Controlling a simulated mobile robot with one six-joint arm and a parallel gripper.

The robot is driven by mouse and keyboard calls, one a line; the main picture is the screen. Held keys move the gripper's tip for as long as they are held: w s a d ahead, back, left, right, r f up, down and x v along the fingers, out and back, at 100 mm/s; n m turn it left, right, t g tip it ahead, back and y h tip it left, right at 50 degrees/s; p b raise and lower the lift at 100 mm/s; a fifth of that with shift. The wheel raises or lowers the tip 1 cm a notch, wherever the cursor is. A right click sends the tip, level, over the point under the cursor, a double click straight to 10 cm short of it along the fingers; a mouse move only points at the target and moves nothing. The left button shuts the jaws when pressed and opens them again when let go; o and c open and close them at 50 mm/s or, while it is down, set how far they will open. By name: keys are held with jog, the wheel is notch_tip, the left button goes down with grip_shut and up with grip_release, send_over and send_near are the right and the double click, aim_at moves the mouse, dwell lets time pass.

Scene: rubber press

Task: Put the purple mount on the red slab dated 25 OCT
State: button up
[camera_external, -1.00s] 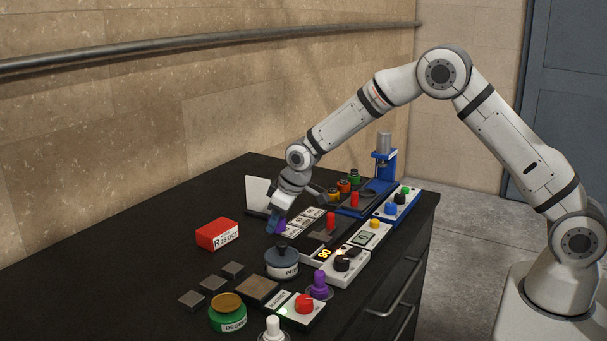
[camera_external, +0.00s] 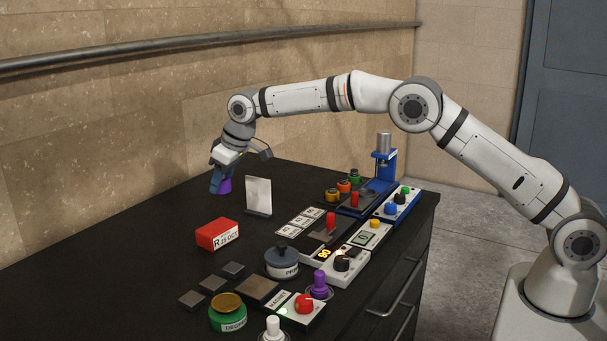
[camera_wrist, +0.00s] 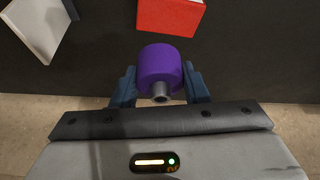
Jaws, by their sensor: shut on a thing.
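The purple mount (camera_external: 224,186) is held in my gripper (camera_external: 220,184), well above the back part of the black table. In the wrist view the purple mount (camera_wrist: 161,70) sits between the two blue fingers of my gripper (camera_wrist: 160,88), with a grey metal stub facing the camera. The red slab (camera_external: 217,234) lies on the table, nearer the camera than the gripper, with a white label reading "R 25 OCT" on its front. The red slab (camera_wrist: 170,15) also shows at the top of the wrist view, apart from the mount, its top face bare where visible.
A pale upright plate (camera_external: 258,194) stands right of the slab. Small dark plates (camera_external: 212,284), a dark lidded pot (camera_external: 282,261), a green pot (camera_external: 227,315) and a purple-knobbed item (camera_external: 319,285) stand nearer the front. The table left of the slab is clear.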

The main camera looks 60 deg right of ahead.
aim_at(212, 226)
jog(key=shift+w+a+r, duration=0.3)
jog(key=shift+w+a, duration=0.3)
jog(key=shift+a, duration=0.15)
jog(key=shift+a+f, duration=0.1)
jog(key=shift+a, duration=0.1)
notch_tip(212, 226, down, 10)
jog(key=shift+w+r+p, duration=0.1)
jog(key=shift+r+p, duration=0.1)
jog(key=shift+p, duration=0.95)
jog(key=shift+f, duration=0.2)
jog(key=o, duration=1.1)
jog(key=shift+c, duration=0.2)
